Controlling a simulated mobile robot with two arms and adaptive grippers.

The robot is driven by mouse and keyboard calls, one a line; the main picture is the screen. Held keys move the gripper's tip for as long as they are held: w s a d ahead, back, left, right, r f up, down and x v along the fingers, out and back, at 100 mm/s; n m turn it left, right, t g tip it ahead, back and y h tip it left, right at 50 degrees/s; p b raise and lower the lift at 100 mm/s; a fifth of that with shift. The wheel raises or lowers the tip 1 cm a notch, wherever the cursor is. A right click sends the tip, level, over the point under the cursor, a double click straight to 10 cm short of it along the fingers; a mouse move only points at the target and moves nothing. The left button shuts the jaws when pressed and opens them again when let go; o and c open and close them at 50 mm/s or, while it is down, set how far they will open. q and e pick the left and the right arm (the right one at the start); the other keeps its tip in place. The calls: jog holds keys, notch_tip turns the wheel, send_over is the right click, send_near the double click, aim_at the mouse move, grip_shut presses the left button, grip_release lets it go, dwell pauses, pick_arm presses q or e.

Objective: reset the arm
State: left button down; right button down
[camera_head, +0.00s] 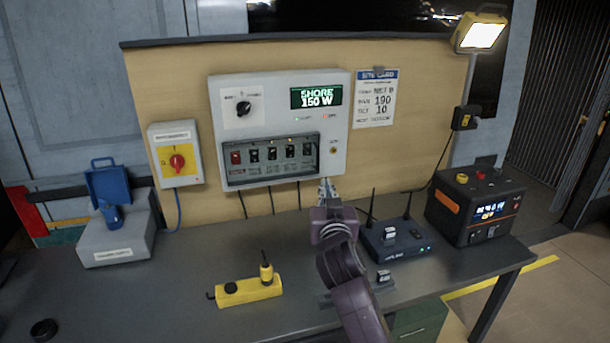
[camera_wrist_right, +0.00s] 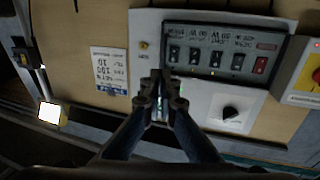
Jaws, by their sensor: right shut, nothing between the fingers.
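My right arm rises from the bottom of the head view, and its gripper (camera_head: 326,190) is in front of the lower right corner of the grey switch panel (camera_head: 213,100). In the right wrist view the gripper (camera_wrist_right: 158,78) is shut and empty, with the panel (camera_wrist_right: 145,27) behind it, seen upside down. I cannot tell whether the fingertips touch the panel. The panel has a rotary knob (camera_head: 243,108), a green display (camera_head: 316,96) reading "SHORE 150 W" and a row of breaker switches (camera_head: 272,154). My left gripper is not in view.
On the table (camera_head: 180,300) are a yellow power strip (camera_head: 245,291), a router (camera_head: 405,246) and a black power station (camera_head: 475,213). A grey box with a blue socket (camera_head: 110,187) stands at left. A red rotary switch (camera_head: 177,162) is on the backboard. A lamp (camera_head: 480,35) stands at right.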

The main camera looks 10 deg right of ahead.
jog(key=s+f+g, duration=0.2)
jog(key=s+f, duration=0.3)
jog(key=f, duration=0.1)
jog(key=s+d+f+g, duration=0.1)
jog(key=s+f+g, duration=0.1)
jog(key=s+f, duration=0.3)
jog(key=s+f+n+g+y, duration=0.1)
jog(key=s+f+g, duration=0.1)
jog(key=s+f, duration=0.4)
jog(key=shift+d+f, duration=0.15)
jog(key=shift+f, duration=0.55)
jog(key=shift+d+f, duration=0.1)
jog(key=shift+f, duration=0.6)
jog(key=s+a+f+n+g+y, duration=0.1)
jog(key=s+f+g, duration=0.25)
jog(key=s, duration=0.65)
jog(key=s+a+f+n+g+y, duration=0.15)
jog(key=s+f, duration=0.25)
jog(key=s, duration=0.6)
jog(key=s+a+f+n+g+y, duration=0.1)
jog(key=s+f+g, duration=0.2)
jog(key=s, duration=0.7)
notch_tip(320, 180, down, 27)
jog(key=s+g, duration=0.1)
jog(key=s+d+f+g, duration=0.1)
jog(key=s+d+f, duration=0.1)
jog(key=s+f, duration=1.3)
jog(key=shift+s+d+f+h, duration=0.3)
jog(key=shift+s+h, duration=0.05)
jog(key=shift+s, duration=0.75)
